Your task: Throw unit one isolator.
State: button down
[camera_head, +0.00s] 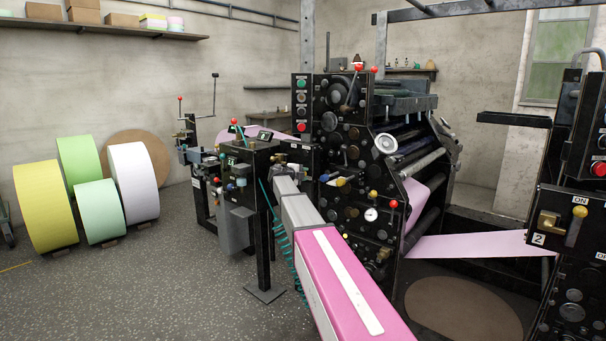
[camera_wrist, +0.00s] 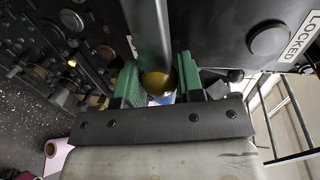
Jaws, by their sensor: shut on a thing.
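In the wrist view, my gripper (camera_wrist: 160,88) has its green fingers closed on both sides of a yellow ball knob (camera_wrist: 157,83). The knob is at the end of a grey lever (camera_wrist: 148,35) running up out of the picture. Beside it is a dark panel with a LOCKED label (camera_wrist: 300,38). In the head view, a black control box (camera_head: 248,153) stands on legs at the far end of my pink and grey arm. The gripped knob cannot be made out there, and I cannot read the unit number on that box.
A black panel marked 2 (camera_head: 538,239) stands at right with its own yellow-knobbed lever (camera_head: 578,222). The press (camera_head: 345,145) fills the middle, with a pink web (camera_head: 480,245) running right. Coloured rolls (camera_head: 45,208) stand at left. The floor (camera_head: 150,290) at front left is clear.

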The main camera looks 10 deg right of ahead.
jog(key=shift+f, duration=0.1)
dwell(0.3)
jog(key=c, duration=0.7)
grip_release()
jog(key=shift+c, duration=0.2)
jog(key=v, duration=1.1)
jog(key=shift+d, duration=0.1)
